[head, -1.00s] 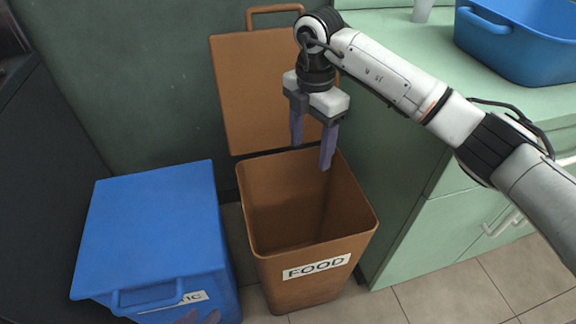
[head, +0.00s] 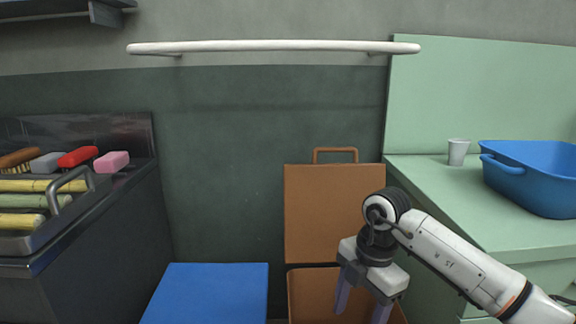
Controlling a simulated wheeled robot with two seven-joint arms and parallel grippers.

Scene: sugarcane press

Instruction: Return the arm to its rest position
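My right arm comes in from the lower right. My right gripper (head: 362,303) points down with its two purple fingers apart, and nothing shows between them. It is over the brown bin (head: 305,298), in front of the bin's raised brown lid (head: 322,212). The bin's lower part is cut off by the bottom edge of the view. My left gripper and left arm are not in view.
A blue bin lid (head: 212,293) is at the bottom centre-left. The green counter (head: 425,178) on the right holds a cup (head: 458,152) and a blue tub (head: 535,175). Brushes, sponges and yellow stalks (head: 50,185) lie at a sink on the left. A white rail (head: 275,46) crosses the wall.

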